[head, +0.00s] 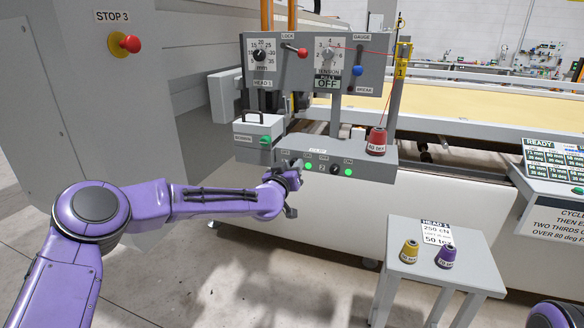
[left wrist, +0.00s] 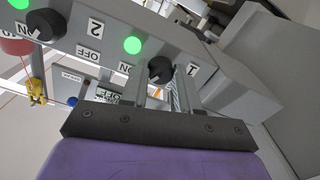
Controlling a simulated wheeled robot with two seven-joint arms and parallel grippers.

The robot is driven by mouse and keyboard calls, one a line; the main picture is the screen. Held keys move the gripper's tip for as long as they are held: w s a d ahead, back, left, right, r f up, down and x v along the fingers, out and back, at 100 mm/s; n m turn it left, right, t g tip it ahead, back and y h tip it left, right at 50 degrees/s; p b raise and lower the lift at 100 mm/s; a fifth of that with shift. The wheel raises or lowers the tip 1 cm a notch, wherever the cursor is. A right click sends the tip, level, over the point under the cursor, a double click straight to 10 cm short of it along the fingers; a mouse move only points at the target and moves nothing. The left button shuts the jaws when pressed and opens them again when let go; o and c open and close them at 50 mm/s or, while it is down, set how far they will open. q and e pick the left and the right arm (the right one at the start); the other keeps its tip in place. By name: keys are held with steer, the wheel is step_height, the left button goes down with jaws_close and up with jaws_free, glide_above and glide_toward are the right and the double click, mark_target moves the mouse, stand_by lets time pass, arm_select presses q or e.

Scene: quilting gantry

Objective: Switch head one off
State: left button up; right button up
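The switch box (head: 378,176) under the gantry head carries two black rotary knobs. The head one knob (left wrist: 160,68) shows in the left wrist view beside the label 1, with a lit green lamp (left wrist: 132,45) close by. In the head view my left gripper (head: 293,172) is at this knob and largely hides it; the lit green lamp (head: 308,166) stays visible. In the left wrist view the fingers (left wrist: 161,88) are apart, with the knob between or just beyond their tips; contact cannot be told. My right gripper is not in view.
The head two knob (head: 335,169) and its lit green lamp (head: 348,172) sit to the right. A red thread cone (head: 377,141) stands on the box. A grey stand (head: 445,274) with two cones is at lower right. A red stop button (head: 130,43) is at upper left.

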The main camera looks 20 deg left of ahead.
arm_select(q)
jaws_close()
steer(key=n+b, duration=0.7)
steer(key=n, duration=0.5)
steer(key=shift+b, duration=0.4)
stand_by(0.3)
